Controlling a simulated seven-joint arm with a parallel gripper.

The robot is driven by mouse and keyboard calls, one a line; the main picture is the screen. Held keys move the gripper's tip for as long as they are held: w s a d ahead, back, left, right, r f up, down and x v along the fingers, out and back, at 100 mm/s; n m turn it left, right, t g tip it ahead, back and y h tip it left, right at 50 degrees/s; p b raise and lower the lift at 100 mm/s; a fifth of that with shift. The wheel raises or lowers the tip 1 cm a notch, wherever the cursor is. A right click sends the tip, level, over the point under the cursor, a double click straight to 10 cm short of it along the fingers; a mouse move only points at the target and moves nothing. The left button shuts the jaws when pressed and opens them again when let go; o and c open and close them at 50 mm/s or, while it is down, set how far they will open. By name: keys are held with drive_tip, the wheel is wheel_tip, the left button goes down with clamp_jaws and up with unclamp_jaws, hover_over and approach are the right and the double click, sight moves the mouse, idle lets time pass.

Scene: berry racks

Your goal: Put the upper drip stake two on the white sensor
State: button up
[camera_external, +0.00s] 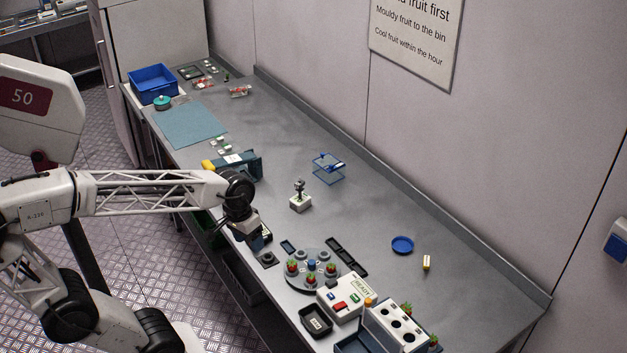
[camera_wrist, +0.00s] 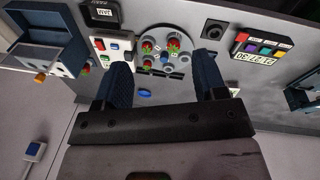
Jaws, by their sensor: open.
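My gripper (camera_external: 255,240) is above the front edge of the bench, left of the round turntable. In the wrist view my gripper (camera_wrist: 165,80) is open, with two dark blue fingers wide apart and nothing between them. A white block with a dark upright piece on top (camera_external: 300,202) stands mid-bench, behind and right of my gripper; I cannot tell whether it is the white sensor. Small white-and-green pieces (camera_external: 221,146) lie by the blue mat. I cannot make out which object is upper drip stake two.
The grey turntable (camera_external: 331,284) holds several strawberries; it also shows in the wrist view (camera_wrist: 163,60). A white button box (camera_external: 342,299) stands beside it. A clear blue-edged rack (camera_external: 328,168), blue dish (camera_external: 402,245) and blue bin (camera_external: 153,83) are farther off.

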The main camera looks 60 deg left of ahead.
drive_tip(key=s+d+f+m+t+y, duration=0.1)
drive_tip(key=s+m, duration=0.2)
drive_tip(key=s, duration=0.2)
drive_tip(key=shift+s+d, duration=0.3)
drive_tip(key=shift+s, duration=0.1)
drive_tip(key=shift+f, duration=0.1)
idle(0.9)
